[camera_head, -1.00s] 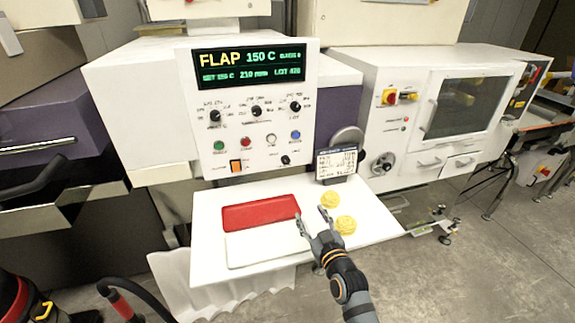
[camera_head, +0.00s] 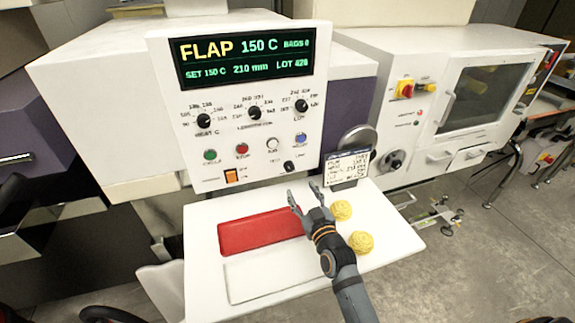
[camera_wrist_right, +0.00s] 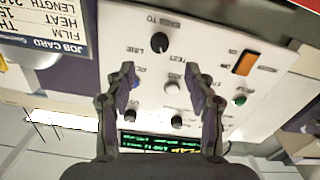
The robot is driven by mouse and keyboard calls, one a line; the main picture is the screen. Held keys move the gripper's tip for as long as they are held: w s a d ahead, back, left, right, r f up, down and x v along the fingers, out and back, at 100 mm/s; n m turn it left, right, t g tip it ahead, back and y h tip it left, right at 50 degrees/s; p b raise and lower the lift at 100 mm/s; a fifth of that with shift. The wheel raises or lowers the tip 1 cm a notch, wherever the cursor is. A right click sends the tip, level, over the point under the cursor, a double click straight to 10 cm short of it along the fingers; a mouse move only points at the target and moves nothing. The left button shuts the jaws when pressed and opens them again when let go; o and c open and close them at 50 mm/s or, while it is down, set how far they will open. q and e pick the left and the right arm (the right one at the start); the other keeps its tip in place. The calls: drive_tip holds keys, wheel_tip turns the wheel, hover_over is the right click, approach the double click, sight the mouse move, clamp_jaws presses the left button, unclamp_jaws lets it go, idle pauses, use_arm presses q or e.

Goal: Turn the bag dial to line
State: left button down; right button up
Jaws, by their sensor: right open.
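The white control panel (camera_head: 290,140) faces me under a display reading FLAP 150 C. A small black knob (camera_head: 289,166) sits at its lower right; in the right wrist view this knob (camera_wrist_right: 159,42) appears upside down beside a LINE label, just beyond and between the fingertips. Its pointer direction is too small to tell. My right gripper (camera_head: 302,190) is open and empty, below and in front of the panel, apart from the knob; its two fingers also show in the wrist view (camera_wrist_right: 160,72). My left gripper is not in view.
Three larger dials, including the middle dial (camera_head: 254,112), sit above a row of coloured buttons. An orange switch (camera_head: 231,176) is lower left. A job card (camera_head: 346,167) stands right of the knob.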

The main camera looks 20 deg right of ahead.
sight(290, 169)
drive_tip(key=w+p, duration=0.1)
drive_tip(key=w, duration=0.3)
drive_tip(key=w+p, duration=0.1)
drive_tip(key=w, duration=0.3)
drive_tip(key=shift+w+a+r, duration=0.15)
drive_tip(key=shift+w, duration=0.65)
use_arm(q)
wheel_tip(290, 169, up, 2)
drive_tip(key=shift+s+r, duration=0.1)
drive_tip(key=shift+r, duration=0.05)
use_arm(e)
drive_tip(key=shift+w, duration=0.15)
clamp_jaws()
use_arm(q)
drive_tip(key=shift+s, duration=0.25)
